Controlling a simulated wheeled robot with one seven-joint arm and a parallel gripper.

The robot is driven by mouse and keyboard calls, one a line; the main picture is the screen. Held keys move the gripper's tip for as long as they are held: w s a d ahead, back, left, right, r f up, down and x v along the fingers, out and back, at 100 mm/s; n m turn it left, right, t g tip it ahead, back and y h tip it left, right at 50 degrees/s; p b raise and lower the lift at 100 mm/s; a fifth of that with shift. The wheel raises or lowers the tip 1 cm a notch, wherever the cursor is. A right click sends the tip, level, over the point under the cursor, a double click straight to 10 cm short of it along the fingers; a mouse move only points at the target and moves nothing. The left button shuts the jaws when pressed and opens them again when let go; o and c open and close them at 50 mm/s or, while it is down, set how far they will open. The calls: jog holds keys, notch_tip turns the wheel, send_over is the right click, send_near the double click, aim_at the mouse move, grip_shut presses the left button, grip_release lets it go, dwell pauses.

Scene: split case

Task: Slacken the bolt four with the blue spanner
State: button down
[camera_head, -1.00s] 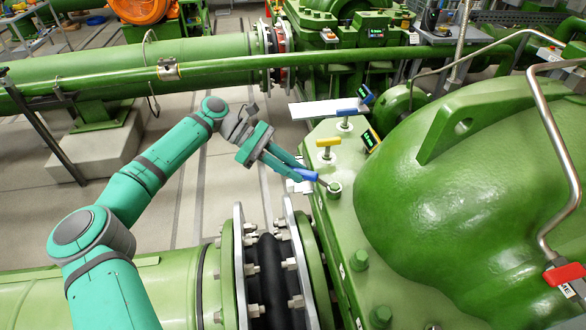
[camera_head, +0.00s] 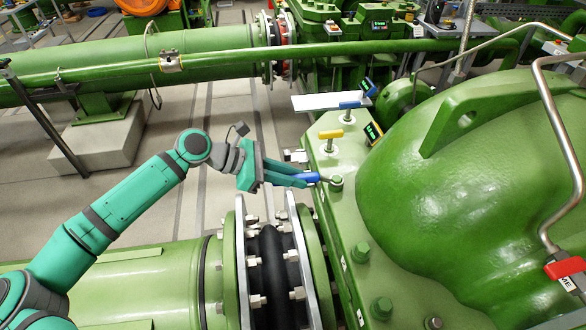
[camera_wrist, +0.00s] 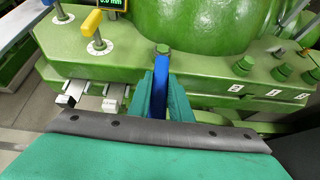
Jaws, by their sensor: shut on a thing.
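My gripper (camera_head: 302,179) is shut on the blue spanner (camera_head: 311,177), coming from the left. The spanner lies nearly level across the picture, its grey head at a green hex bolt (camera_head: 336,182) on the casing flange. Whether the jaw is fully seated on the bolt I cannot tell. In the wrist view the blue handle (camera_wrist: 163,68) runs between the green fingers (camera_wrist: 162,92) up to that bolt (camera_wrist: 162,48). More green bolts (camera_head: 361,252) stand along the flange towards the front. Small number plates (camera_wrist: 235,87) show, too small to read surely, so I cannot tell which is bolt four.
Yellow-handled (camera_head: 331,135) and blue-handled (camera_head: 350,106) valves stand behind the bolt, beside a small display (camera_head: 373,132). The big green casing (camera_head: 470,170) rises at the right. A flanged pipe joint with bolts (camera_head: 270,260) lies below my gripper. Open floor is at the left.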

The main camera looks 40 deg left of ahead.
jog(key=shift+s+d+f, duration=0.1)
jog(key=shift+s+d, duration=0.05)
jog(key=shift+d, duration=0.2)
jog(key=shift+a+r, duration=0.15)
jog(key=shift+r, duration=1.1)
jog(key=shift+r, duration=2.4)
